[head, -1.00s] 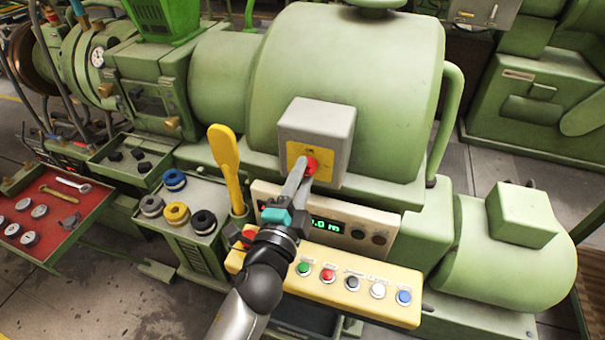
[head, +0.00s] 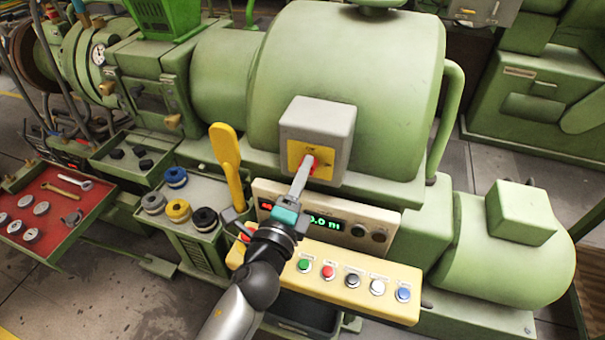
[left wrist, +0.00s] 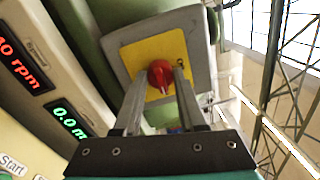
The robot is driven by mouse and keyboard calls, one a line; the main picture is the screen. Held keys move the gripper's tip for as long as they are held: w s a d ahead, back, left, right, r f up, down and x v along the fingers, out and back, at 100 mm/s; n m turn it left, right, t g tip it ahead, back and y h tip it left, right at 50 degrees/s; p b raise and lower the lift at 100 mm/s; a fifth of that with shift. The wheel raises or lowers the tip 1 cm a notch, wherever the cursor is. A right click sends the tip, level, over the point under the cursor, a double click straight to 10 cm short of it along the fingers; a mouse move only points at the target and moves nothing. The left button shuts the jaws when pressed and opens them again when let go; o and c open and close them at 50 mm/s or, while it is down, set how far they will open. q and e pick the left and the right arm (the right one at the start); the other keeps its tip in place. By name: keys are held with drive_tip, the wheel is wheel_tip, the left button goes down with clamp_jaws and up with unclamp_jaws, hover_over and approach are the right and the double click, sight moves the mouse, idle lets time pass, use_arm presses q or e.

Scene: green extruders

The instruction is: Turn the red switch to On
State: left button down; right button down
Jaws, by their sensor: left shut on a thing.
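The red switch (head: 310,167) sits on a yellow plate on the front of a grey box (head: 318,120), fixed to the big green machine. My left gripper (head: 307,162) reaches up to it and is shut on it, largely covering it in the head view. In the left wrist view the red switch (left wrist: 161,76) lies between the two fingertips of my left gripper (left wrist: 163,78), in front of the yellow plate (left wrist: 132,60). A pale mark shows on the knob's lower part. The plate's lettering is too small to read. My right gripper is not in view.
Below the box are a display panel (head: 345,237) and a yellow panel (head: 335,291) with several coloured buttons, close under my left arm. A yellow paddle-shaped handle (head: 226,150) stands just left of the gripper. Spools and a red tool tray (head: 62,222) are farther left.

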use_arm(q)
drive_tip(key=shift+c, duration=2.4)
unclamp_jaws()
drive_tip(key=b+v, duration=0.4)
drive_tip(key=v, duration=1.1)
drive_tip(key=shift+b, duration=0.3)
drive_tip(key=shift+s, duration=0.1)
